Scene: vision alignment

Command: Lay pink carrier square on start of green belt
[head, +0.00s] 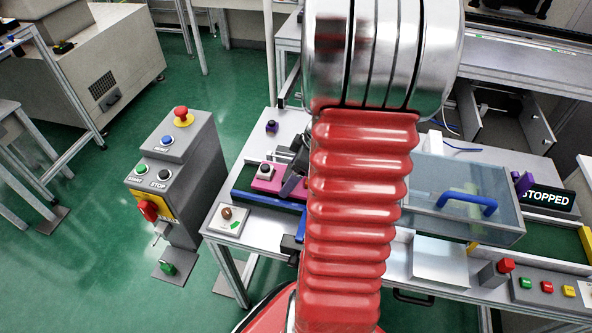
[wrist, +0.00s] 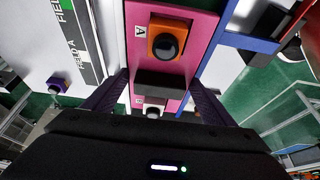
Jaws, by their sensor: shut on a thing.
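The pink carrier square (head: 264,186) is at the left part of the bench in the head view, beside the blue rail at the belt's left end. In the wrist view the pink carrier (wrist: 192,24) bears an orange block with a black knob near the letter A, and a pale knob near B. My gripper (wrist: 155,92) is shut on the carrier, its purple fingers on either side of a dark grip block. The green belt (head: 552,237) shows at the right; its middle is hidden by my arm and a clear cover. I cannot tell whether the carrier touches the belt.
Blue rails (head: 268,202) edge the belt. A clear cover with a blue handle (head: 466,203) stands right of my arm. A STOPPED sign (head: 548,197) is at the right. A grey control post (head: 178,180) stands on the floor to the left. A small purple block (head: 271,127) sits behind the carrier.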

